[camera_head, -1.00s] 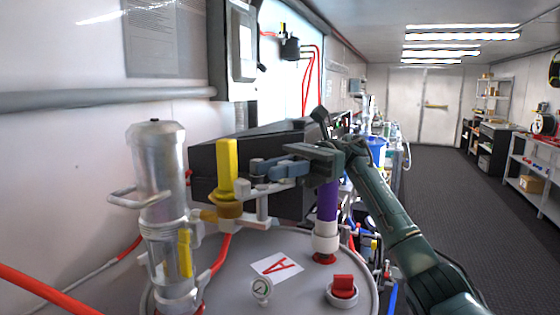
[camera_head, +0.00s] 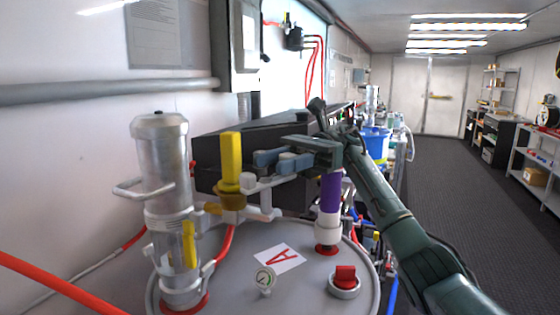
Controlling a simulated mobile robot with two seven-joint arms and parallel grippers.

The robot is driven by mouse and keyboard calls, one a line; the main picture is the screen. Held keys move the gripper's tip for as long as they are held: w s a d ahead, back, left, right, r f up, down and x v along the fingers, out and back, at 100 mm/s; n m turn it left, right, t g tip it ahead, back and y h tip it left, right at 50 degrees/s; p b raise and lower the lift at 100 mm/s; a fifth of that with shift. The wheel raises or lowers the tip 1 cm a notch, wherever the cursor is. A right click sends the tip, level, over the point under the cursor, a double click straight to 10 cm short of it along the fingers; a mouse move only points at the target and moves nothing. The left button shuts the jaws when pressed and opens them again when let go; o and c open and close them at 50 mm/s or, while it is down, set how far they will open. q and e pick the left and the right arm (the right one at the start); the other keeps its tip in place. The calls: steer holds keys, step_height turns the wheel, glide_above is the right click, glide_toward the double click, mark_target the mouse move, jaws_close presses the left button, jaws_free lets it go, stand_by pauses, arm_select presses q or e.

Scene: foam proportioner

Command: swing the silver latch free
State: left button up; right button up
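A silver-grey latch lever (camera_head: 256,184) sits on a pipe fitting behind the drum top, just right of a yellow upright handle (camera_head: 231,165). My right gripper (camera_head: 272,160) reaches in from the right with its blue-grey fingers pointing left. The fingertips are at the lever, just above it in the picture, and partly cover it. I cannot tell whether they touch it or how far apart they are. Another silver handle (camera_head: 128,188) sticks out from the metal pump cylinder (camera_head: 162,160) at left. My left gripper is not in view.
A purple-and-white fitting (camera_head: 330,205) stands below my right gripper. A dark box (camera_head: 222,150) lies behind. Open floor (camera_head: 455,190) is at right.

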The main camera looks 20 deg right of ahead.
mark_target(280, 177)
steer(key=shift+o, duration=0.4)
steer(key=shift+r, duration=0.1)
step_height(280, 177, up, 10)
steer(key=shift+b, duration=0.35)
